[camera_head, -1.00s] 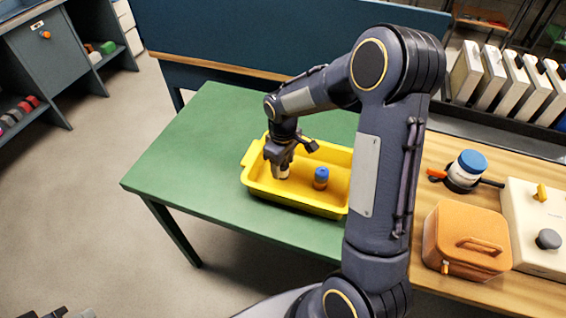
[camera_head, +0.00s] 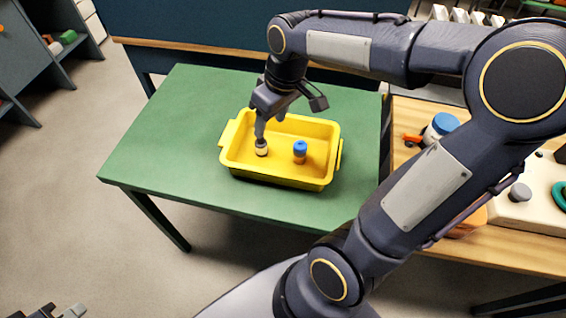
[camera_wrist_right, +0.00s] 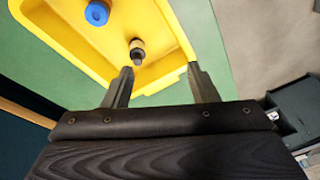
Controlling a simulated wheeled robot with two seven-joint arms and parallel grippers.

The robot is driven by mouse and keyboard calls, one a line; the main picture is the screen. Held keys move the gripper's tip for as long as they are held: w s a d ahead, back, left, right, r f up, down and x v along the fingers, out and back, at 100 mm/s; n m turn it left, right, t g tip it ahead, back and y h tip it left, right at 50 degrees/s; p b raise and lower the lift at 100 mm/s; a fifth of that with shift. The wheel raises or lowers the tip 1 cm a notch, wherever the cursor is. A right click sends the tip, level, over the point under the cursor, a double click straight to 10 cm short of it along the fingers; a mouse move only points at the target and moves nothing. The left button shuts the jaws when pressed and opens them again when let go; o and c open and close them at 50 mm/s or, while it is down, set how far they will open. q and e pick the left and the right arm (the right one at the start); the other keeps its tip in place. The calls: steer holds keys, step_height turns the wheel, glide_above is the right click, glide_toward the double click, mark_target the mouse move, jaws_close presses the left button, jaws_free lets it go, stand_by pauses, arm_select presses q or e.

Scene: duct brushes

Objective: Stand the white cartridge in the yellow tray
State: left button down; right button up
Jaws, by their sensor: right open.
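The white cartridge (camera_head: 261,149), pale with a dark band, stands apparently upright in the yellow tray (camera_head: 330,160), left of a blue-capped cartridge (camera_head: 300,152). In the right wrist view the white cartridge (camera_wrist_right: 138,52) lies beyond the fingertips, with the blue cap (camera_wrist_right: 97,13) farther off. My right gripper (camera_wrist_right: 160,70) is open and empty, its fingers apart from the cartridge. In the head view my right gripper (camera_head: 262,128) is just above the white cartridge and partly hides it. My left gripper (camera_head: 60,312) barely shows at the bottom left edge; its jaws are unclear.
The yellow tray sits on a green table (camera_head: 200,130) with free room to its left. A wooden bench (camera_head: 530,240) on the right holds a blue-lidded jar (camera_head: 442,126) and a pale box (camera_head: 535,200). My right arm hides part of the bench.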

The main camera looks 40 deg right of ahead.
steer(key=s+a+m+t+y, duration=0.2)
steer(key=s+a, duration=0.4)
steer(key=s, duration=0.8)
steer(key=m+t, duration=0.1)
steer(key=m, duration=0.1)
steer(key=shift+f+m+t, duration=0.3)
steer(key=shift+f, duration=0.05)
steer(key=shift+d, duration=0.1)
